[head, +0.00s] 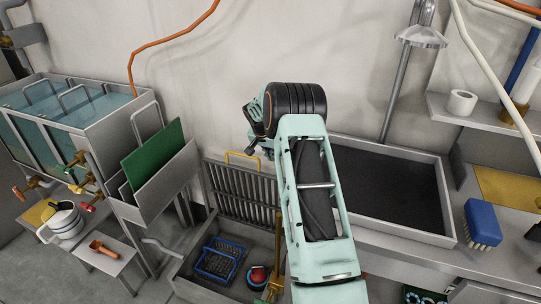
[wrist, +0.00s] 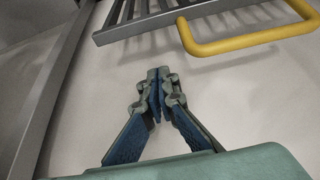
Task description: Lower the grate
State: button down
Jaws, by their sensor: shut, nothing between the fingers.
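The grate (head: 237,196) is a grey barred panel standing upright against the wall at the back of a sink. A yellow handle (head: 243,157) is on its top edge. In the wrist view the end of the grate (wrist: 160,22) and its yellow handle (wrist: 246,43) show at the top. My gripper (wrist: 157,92) is shut and empty, apart from the handle, with pale wall behind its fingertips. In the head view my arm covers the grate's right side, and the fingertips are hard to make out.
The sink below the grate holds a blue basket (head: 219,259) and a red-topped object (head: 257,276). A brass tap (head: 275,262) stands by its right side. A green board (head: 153,152) in a rack is at left; a dark-bottomed tray (head: 385,185) is at right.

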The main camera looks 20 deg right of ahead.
jog(key=shift+s+a+f+b, duration=0.2)
jog(key=shift+f+b, duration=0.05)
jog(key=shift+f, duration=0.6)
jog(key=shift+s+a+f+b, duration=0.2)
jog(key=shift+s+f, duration=0.05)
jog(key=shift+f, duration=0.6)
jog(key=shift+s+a+f+b, duration=0.2)
jog(key=shift+f+b, duration=0.05)
jog(key=shift+f, duration=0.6)
